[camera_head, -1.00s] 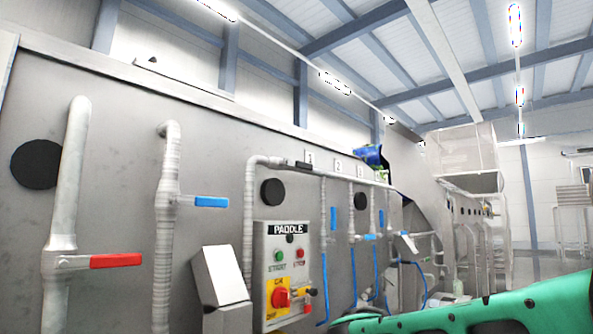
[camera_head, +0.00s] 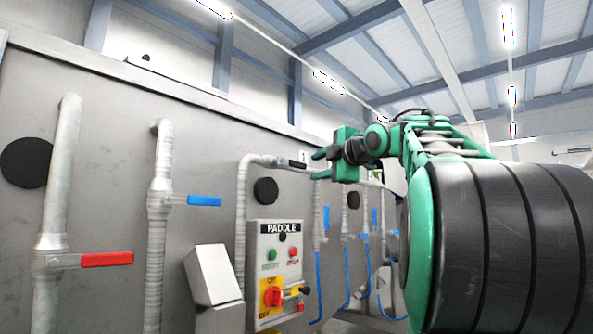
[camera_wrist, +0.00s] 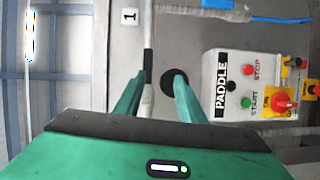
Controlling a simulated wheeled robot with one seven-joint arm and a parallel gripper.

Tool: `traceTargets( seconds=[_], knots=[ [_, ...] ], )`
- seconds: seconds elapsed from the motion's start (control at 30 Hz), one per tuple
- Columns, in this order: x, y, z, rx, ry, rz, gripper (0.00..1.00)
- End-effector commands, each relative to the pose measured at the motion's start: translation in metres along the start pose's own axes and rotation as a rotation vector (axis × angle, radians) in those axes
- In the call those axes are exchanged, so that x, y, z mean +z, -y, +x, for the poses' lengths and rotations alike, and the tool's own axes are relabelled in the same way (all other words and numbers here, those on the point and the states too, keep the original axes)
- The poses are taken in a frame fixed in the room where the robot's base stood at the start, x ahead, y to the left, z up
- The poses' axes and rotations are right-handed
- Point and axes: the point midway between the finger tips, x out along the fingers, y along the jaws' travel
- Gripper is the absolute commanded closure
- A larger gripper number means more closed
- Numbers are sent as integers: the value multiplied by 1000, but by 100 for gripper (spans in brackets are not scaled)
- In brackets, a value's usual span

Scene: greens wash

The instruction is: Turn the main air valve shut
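A short black lever (camera_head: 298,164) sits on the horizontal top pipe (camera_head: 265,160), left of my gripper. A red lever (camera_head: 106,259) lies level on the far-left pipe and a blue lever (camera_head: 204,200) on the pipe beside it. No label shows which is the main air valve. My gripper (camera_head: 319,165) is open and empty, its fingers pointing left close to the black lever's right end. In the wrist view my gripper (camera_wrist: 159,78) has its fingers apart, with the top pipe (camera_wrist: 148,102) seen between them. Whether they touch it I cannot tell.
The PADDLE control box (camera_head: 281,272) with buttons and a red knob is below the top pipe. A slanted metal box (camera_head: 212,275) juts out left of it. Blue hoses (camera_head: 348,283) hang at the right. Space in front of the left pipes looks clear.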

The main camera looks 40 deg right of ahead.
Motion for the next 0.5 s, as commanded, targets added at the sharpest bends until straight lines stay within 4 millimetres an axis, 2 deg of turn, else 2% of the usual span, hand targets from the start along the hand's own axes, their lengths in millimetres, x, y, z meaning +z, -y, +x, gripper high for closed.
traceTargets(
  seconds=[0.03, 0.1, 0.23, 0.5],
  knots=[
    [0, -11, -3, 20, -4, -39, 64],
    [-2, -19, -4, 37, -10, -75, 64],
    [-4, -22, 2, 43, -14, -91, 64],
    [-4, -22, 46, 39, -14, -86, 64]
  ],
)
